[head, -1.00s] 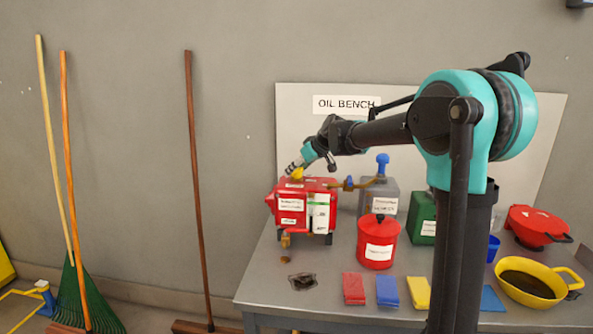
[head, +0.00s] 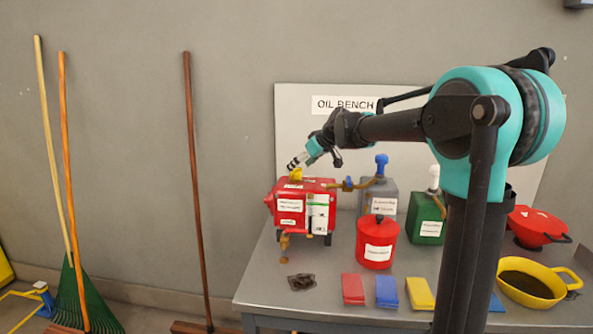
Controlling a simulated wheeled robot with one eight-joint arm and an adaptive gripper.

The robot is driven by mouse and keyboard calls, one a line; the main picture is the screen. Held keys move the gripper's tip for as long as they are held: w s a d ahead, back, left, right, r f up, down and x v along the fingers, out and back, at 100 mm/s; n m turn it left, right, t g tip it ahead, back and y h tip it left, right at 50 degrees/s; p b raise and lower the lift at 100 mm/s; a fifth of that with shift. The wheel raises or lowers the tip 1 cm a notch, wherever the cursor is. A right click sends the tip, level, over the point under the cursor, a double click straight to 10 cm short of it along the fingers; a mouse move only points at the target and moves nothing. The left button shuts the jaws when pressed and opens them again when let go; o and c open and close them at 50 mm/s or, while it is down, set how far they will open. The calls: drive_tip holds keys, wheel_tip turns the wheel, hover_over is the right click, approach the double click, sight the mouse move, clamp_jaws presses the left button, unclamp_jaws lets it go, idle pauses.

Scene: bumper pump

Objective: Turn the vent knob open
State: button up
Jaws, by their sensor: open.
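A red pump tank (head: 292,212) with white labels stands at the left of the grey bench. A small yellow knob (head: 296,174) sits on its top; I take it for the vent knob. My gripper (head: 292,165) is just above and slightly left of the knob, pointing down to the left. It is open, with nothing seen between the fingers. A small gap seems to show between fingertips and knob, but contact is hard to judge at this size.
A brass pipe with a blue handle (head: 348,183) leads from the tank to a grey can (head: 380,196). A red canister (head: 377,242), a green can (head: 428,222) and a yellow basin (head: 532,282) stand on the bench (head: 325,284). A dark rag (head: 301,282) lies in front.

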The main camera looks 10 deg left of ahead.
drive_tip(key=v, duration=0.8)
drive_tip(key=shift+r, duration=0.2)
drive_tip(key=shift+d, duration=0.1)
